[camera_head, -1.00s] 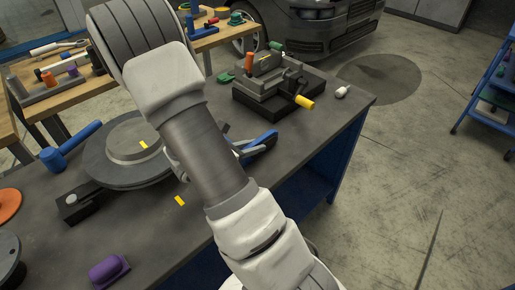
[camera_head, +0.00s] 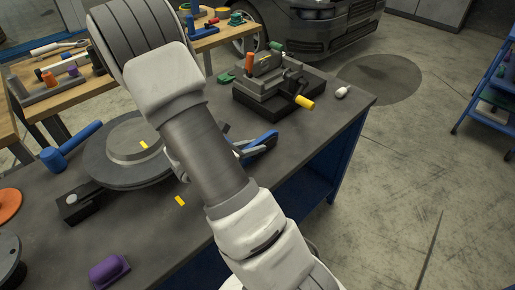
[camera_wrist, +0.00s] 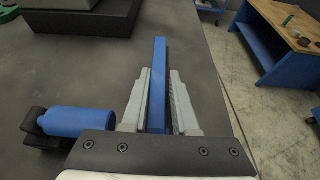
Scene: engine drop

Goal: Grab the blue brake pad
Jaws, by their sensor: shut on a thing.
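The blue brake pad shows as a long, narrow blue piece (camera_wrist: 160,75) between the two grey fingers in the wrist view. My gripper (camera_wrist: 160,100) is shut on it, with a finger against each side and the far end sticking out past the fingertips. In the head view my gripper (camera_head: 250,150) is low over the right part of the dark workbench, and the blue pad (camera_head: 264,139) shows at its fingers. My arm covers part of this area. I cannot tell whether the pad touches the bench top.
A blue cylinder (camera_wrist: 82,121) with black parts lies close left of my gripper. A vise-like fixture (camera_head: 276,85) stands behind on the workbench (camera_head: 335,115). A grey disc (camera_head: 105,165), a blue mallet (camera_head: 70,146) and a purple block (camera_head: 108,270) are to the left.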

